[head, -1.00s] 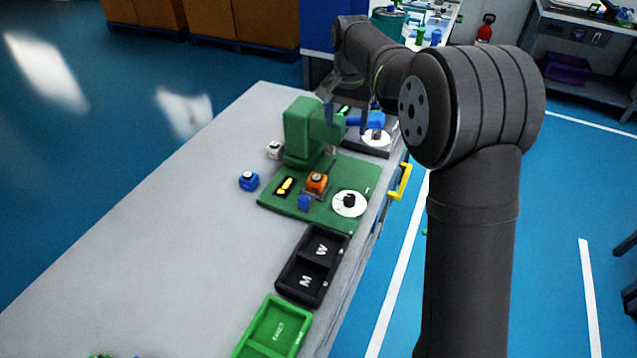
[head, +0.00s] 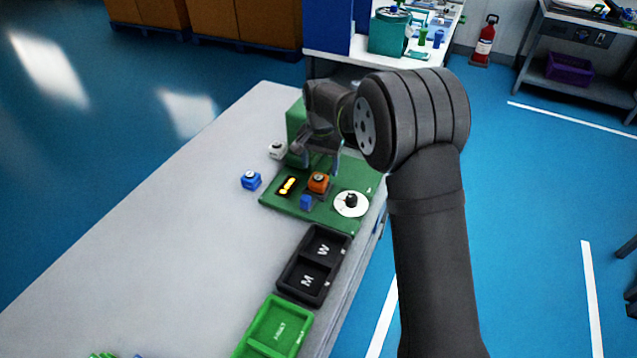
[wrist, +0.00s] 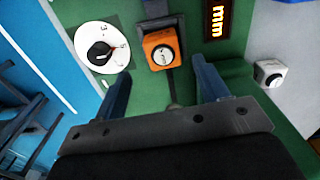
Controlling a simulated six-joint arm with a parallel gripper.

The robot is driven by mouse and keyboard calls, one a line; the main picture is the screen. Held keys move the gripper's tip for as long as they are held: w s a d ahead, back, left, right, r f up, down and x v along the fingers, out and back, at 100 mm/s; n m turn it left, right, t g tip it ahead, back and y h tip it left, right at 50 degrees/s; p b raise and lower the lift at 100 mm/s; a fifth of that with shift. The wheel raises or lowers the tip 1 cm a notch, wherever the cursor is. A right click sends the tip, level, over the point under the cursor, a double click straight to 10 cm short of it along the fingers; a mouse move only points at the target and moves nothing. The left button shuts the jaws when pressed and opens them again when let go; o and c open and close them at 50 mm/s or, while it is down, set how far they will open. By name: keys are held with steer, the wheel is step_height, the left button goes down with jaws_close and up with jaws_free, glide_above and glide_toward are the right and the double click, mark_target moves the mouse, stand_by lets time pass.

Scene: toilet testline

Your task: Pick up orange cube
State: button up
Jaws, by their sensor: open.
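The orange cube (head: 318,182) sits on a dark holder on the green station in the middle of the table. It has a pale round knob on top and also shows in the wrist view (wrist: 161,49), ahead of the fingers. My gripper (head: 322,168) hangs over the green station, behind the orange cube in the head view. In the wrist view its two fingers (wrist: 163,85) are spread wide, with nothing between them. The cube lies beyond the fingertips, roughly centred between them.
A white dial (head: 351,204) lies right of the cube, a yellow-lit display (head: 288,186) left of it. A blue cube (head: 251,180) and a white cube (head: 277,150) stand on the table. A black tray (head: 313,265) and a green tray (head: 275,328) are in front. Table left is clear.

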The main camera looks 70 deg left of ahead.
mark_target(319, 177)
steer(key=shift+s+a+f, duration=0.1)
steer(key=shift+s+f, duration=0.05)
steer(key=shift+f, duration=2.5)
steer(key=c, duration=1.1)
steer(key=shift+r, duration=0.1)
